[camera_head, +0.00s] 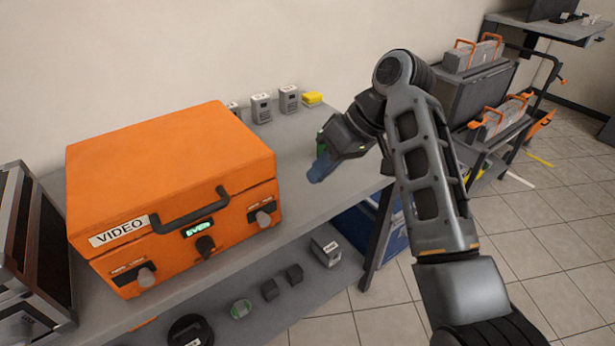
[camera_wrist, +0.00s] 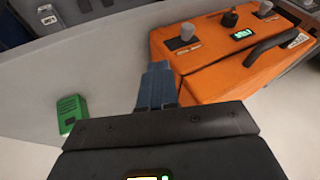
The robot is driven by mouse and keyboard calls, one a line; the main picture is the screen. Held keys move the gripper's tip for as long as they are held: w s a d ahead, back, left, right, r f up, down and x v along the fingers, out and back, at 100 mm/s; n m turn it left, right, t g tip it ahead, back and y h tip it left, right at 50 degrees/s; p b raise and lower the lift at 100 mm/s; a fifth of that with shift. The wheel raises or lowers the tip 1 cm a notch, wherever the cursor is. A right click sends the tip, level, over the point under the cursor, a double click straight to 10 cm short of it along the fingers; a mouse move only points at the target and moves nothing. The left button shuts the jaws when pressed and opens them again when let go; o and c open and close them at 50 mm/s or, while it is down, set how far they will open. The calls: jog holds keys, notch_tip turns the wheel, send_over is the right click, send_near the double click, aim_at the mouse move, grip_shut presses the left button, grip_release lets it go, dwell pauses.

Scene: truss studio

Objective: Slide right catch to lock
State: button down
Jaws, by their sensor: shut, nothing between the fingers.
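The orange case (camera_head: 165,165), labelled VIDEO, lies closed on the grey bench. Its right catch (camera_head: 263,218) is a grey knob at the right end of the front face. It also shows in the wrist view (camera_wrist: 187,33), near the case corner. A left catch (camera_head: 146,276) and a dark middle knob (camera_head: 205,245) sit on the same face. My gripper (camera_head: 319,168) is right of the case, apart from the right catch. Its blue fingers (camera_wrist: 157,84) are shut and empty, beside the case's end in the wrist view.
A green block (camera_wrist: 70,114) lies on the bench near my gripper, mostly hidden in the head view. Grey blocks (camera_head: 261,107) and a yellow one (camera_head: 312,99) stand at the back. The case's handle (camera_head: 190,210) sticks out in front. A lower shelf holds small items.

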aim_at(263, 219)
jog(key=x, duration=0.8)
jog(key=shift+f, duration=0.15)
jog(key=shift+s+a+f+p, duration=0.1)
jog(key=shift+s+a+p, duration=0.4)
jog(key=shift+s+a, duration=0.45)
jog(key=shift+s+a+f, duration=0.15)
jog(key=shift+a+f, duration=0.05)
jog(key=shift+a, duration=0.35)
